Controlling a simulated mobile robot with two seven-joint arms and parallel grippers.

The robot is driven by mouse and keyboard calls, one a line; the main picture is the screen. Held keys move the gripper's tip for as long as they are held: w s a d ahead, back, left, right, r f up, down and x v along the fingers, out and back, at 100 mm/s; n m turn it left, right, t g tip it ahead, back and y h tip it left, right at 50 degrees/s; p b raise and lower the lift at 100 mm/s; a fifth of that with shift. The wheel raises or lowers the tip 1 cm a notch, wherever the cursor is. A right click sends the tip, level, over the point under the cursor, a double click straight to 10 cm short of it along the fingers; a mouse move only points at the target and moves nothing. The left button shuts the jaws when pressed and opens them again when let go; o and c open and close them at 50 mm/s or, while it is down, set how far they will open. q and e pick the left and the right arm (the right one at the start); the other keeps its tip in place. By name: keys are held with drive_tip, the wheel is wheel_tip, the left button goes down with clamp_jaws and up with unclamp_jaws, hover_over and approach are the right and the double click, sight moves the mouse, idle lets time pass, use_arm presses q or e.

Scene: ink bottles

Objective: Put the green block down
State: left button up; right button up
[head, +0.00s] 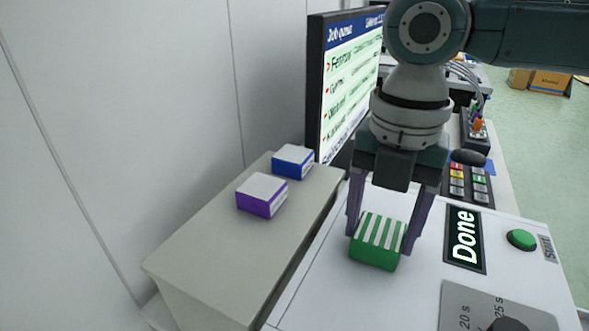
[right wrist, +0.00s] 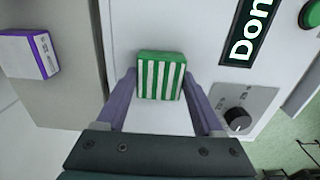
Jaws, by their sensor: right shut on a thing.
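The green block (head: 375,252) has white stripes on its top and green sides. My right gripper (head: 380,237) is shut on it, one purple finger at each side. The block is over the white machine top (head: 322,287); whether it touches that surface, I cannot tell. In the right wrist view the block (right wrist: 160,76) sits between the fingertips (right wrist: 161,85), stripes facing the camera. My left gripper is not in view.
A purple-sided block (head: 262,195) and a blue-sided block (head: 293,161) lie on the grey cabinet (head: 210,242) at left. A "Done" display (head: 464,238), a green button (head: 521,240) and a dial plate (head: 470,308) are on the machine's right. A monitor (head: 345,75) stands behind.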

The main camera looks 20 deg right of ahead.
sight(380, 231)
drive_tip(key=shift+f, duration=0.1)
drive_tip(key=o, duration=1.4)
drive_tip(key=shift+o, duration=0.2)
wheel_tip(380, 231, up, 12)
drive_tip(key=p, duration=0.1)
